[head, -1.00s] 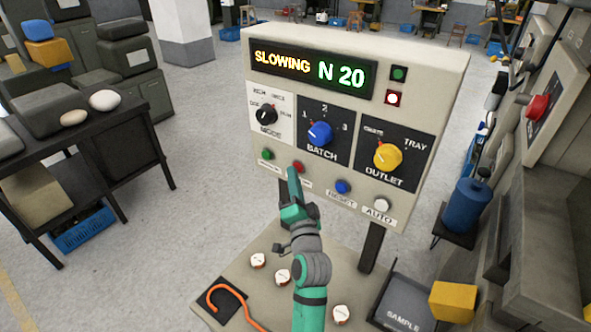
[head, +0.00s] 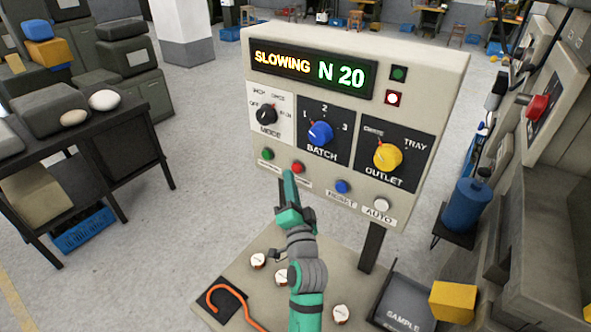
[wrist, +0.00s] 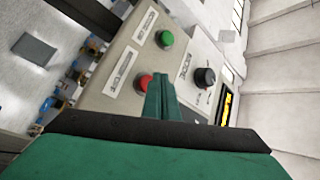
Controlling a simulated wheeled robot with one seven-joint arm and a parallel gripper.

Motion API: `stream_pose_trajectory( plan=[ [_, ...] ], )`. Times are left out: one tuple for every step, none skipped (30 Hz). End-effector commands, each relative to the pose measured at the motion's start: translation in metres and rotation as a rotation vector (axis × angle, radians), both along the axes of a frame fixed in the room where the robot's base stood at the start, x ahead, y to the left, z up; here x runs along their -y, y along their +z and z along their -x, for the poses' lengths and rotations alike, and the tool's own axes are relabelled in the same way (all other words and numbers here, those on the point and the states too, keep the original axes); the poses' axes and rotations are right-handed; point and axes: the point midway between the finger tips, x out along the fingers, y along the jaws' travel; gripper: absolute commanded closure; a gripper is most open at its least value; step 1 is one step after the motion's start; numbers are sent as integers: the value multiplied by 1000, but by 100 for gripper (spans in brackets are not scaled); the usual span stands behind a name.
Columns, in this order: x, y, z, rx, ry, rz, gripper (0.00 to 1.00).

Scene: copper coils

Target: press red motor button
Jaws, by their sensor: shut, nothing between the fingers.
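The red button (head: 298,167) sits in the lower row of the control panel (head: 330,185), right of the green button (head: 267,154). My gripper (head: 288,174) is shut and empty, its tip just below and left of the red button in the head view. In the wrist view the shut fingertips (wrist: 160,78) are beside the red button (wrist: 145,81), overlapping its edge; I cannot tell whether they touch it. The label under the red button is partly hidden by the gripper. The display (head: 312,69) reads "SLOWING N 20", and a red lamp (head: 393,98) is lit.
A mode knob (head: 267,115), a blue batch knob (head: 320,133) and a yellow outlet knob (head: 387,156) sit above the buttons. Blue (head: 342,187) and white (head: 381,205) buttons are to the right. A sample tray (head: 404,312) stands below right.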

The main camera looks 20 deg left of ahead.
Motion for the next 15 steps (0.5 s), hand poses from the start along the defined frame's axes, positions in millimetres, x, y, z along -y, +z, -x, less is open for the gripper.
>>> stream_pose_trajectory(
  plan=[
    [0, 0, 0, 0, 0, 0, 100],
    [0, 0, 0, 0, 0, 0, 100],
    [0, 0, 0, 0, 0, 0, 100],
    [-1, 0, 1, 0, 0, 0, 100],
    [-1, 0, 2, 0, 1, 0, 100],
    [-2, -1, 5, -1, 2, 1, 100],
    [-3, -1, 7, -1, 2, 1, 100],
    [-4, 0, 9, -1, 2, 1, 100],
    [-5, 0, 13, 0, 1, 0, 100],
    [-6, 0, 15, 0, 1, 0, 100],
    [-7, -1, 18, 0, 1, 0, 100],
    [-8, -1, 21, -1, 0, 2, 100],
    [-9, -1, 23, 0, 1, 0, 100],
    [-10, 0, 26, 0, 1, 0, 100],
    [-11, 0, 29, 0, 2, -1, 100]
  ],
)
